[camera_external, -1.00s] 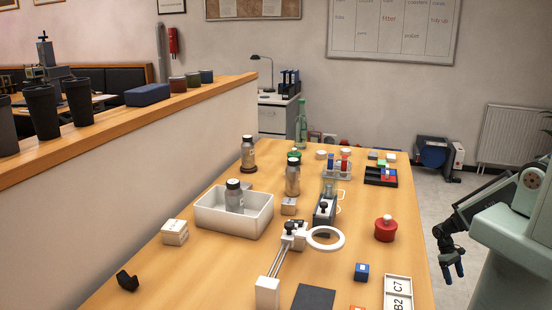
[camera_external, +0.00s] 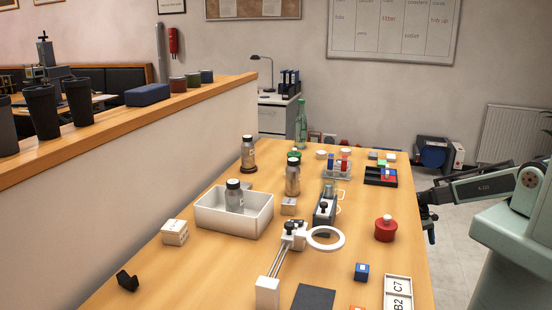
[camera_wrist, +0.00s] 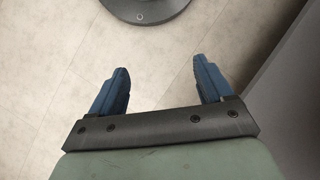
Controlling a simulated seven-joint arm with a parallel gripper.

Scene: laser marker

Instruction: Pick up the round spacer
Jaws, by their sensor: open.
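I cannot tell for sure which object is the round spacer. A small pale round piece (camera_external: 321,154) stands near the far end of the table, left of the test-tube rack, too small to make out well. A larger white ring (camera_external: 325,238) sits mid-table, apparently attached to a stand. My gripper (camera_external: 431,226) hangs beyond the table's right edge, away from both. In the wrist view my gripper (camera_wrist: 160,72) has its two blue fingers wide apart with nothing between them; only floor shows below.
The wrist view shows a dark round base (camera_wrist: 145,10) on the floor.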

